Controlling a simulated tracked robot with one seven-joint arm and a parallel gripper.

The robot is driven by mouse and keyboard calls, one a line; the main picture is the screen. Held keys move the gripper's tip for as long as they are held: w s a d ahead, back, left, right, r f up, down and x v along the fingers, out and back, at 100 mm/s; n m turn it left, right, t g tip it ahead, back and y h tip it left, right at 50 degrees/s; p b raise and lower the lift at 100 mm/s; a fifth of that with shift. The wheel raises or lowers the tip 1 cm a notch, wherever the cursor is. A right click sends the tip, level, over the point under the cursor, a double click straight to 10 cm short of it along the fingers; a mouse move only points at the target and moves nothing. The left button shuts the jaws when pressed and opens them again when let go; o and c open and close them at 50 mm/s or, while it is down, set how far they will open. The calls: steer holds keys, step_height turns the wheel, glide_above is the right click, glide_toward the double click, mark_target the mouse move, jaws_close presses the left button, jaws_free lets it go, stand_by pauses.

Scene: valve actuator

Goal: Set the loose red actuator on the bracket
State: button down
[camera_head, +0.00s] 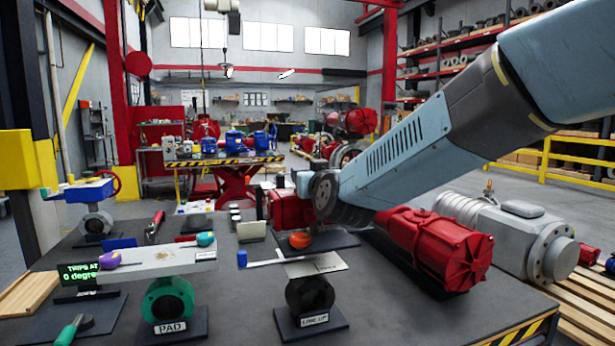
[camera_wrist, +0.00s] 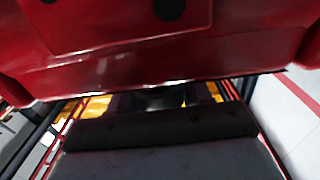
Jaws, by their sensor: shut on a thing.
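A red actuator body (camera_head: 290,208) shows just left of the end of my arm, partly hidden by my wrist. A red body (camera_wrist: 160,45) fills the top of the wrist view, very close. My gripper's dark part (camera_wrist: 160,130) appears below it; the head view hides the fingers behind my wrist. It is shut on the red actuator, but the contact is not clear. A flat bracket plate (camera_head: 315,266) sits on a black valve marked "LINE UP" (camera_head: 310,295). A longer grey plate (camera_head: 155,262) sits on a green valve marked "PAD" (camera_head: 168,302).
A large red-and-grey actuator (camera_head: 435,245) lies at the right. An orange knob-like part (camera_head: 300,240) is below my wrist. A display (camera_head: 79,273) and a green-handled tool (camera_head: 72,330) are at the left. A blue-topped valve (camera_head: 95,222) stands behind them.

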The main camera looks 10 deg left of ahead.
steer(key=shift+f, duration=0.9)
stand_by(1.0)
steer(key=shift+c, duration=2.4)
jaws_free()
steer(key=shift+f, duration=0.1)
steer(key=shift+o, duration=0.3)
steer(key=shift+f, duration=0.15)
steer(key=v, duration=1.4)
steer(key=s+d+f+m+g+h, duration=0.1)
steer(key=d+f+g+h, duration=0.15)
steer(key=d, duration=0.75)
steer(key=s+d+f+m+g+h, duration=0.1)
steer(key=d+f+m+g+h, duration=0.15)
steer(key=d, duration=0.65)
steer(key=s+d+f+m+g+h, duration=0.1)
steer(key=s+d+g+h, duration=0.1)
steer(key=s+d, duration=0.4)
steer(key=s+d+f+m+g+h, duration=0.1)
steer(key=s+d+f+g+h, duration=0.1)
steer(key=s+d, duration=0.3)
steer(key=d+g, duration=0.1)
steer(key=d, duration=0.2)
steer(key=shift+s+f, duration=0.3)
steer(key=shift+s, duration=0.1)
